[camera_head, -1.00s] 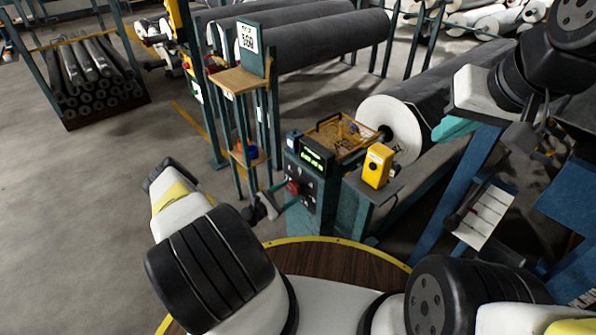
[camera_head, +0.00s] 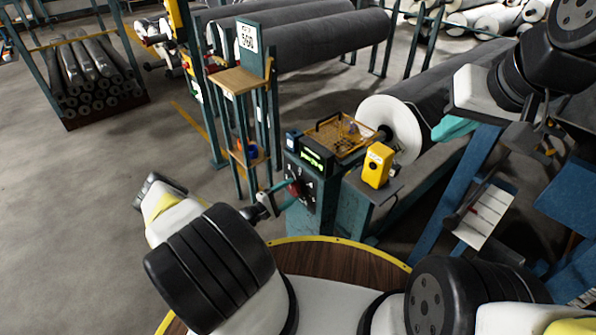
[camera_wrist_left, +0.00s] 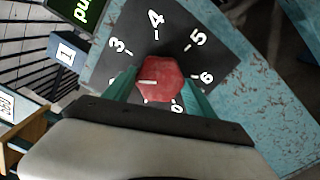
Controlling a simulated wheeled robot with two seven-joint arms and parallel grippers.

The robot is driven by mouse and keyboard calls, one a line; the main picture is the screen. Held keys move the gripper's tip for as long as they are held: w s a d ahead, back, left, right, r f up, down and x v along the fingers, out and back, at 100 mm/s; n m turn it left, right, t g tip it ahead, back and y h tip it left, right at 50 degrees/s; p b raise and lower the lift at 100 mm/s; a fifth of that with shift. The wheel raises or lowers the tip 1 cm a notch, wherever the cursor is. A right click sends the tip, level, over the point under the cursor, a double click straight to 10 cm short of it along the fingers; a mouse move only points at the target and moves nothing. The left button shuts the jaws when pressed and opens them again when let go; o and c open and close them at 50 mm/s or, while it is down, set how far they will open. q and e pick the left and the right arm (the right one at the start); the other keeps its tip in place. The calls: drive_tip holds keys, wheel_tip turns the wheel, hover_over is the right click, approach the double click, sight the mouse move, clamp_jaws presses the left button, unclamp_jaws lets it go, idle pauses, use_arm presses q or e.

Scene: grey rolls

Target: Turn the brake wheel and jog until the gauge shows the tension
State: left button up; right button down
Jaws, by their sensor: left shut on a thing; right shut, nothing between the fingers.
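The red brake wheel (camera_wrist_left: 160,79) sits on a black dial plate numbered around it, in the left wrist view. A white mark on the wheel points left there, toward the low numbers. My left gripper (camera_head: 288,190) has its teal fingers on either side of the wheel and is shut on it. The gauge (camera_head: 316,160) is a small display with green lit characters above the dial, too small to read; its edge shows in the left wrist view (camera_wrist_left: 75,10). A yellow box (camera_head: 377,165), possibly the jog control, stands right of the gauge. My right gripper (camera_head: 455,128) is shut and empty, above and right of it.
A sign (camera_head: 247,38) appearing to read 560 tops a stand with wooden shelves (camera_head: 240,80). A large grey roll (camera_head: 440,95) extends behind the yellow box. Floor at left is clear.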

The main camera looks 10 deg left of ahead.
use_arm(q)
drive_tip(key=shift+m, duration=0.5)
drive_tip(key=o, duration=1.4)
drive_tip(key=v, duration=0.8)
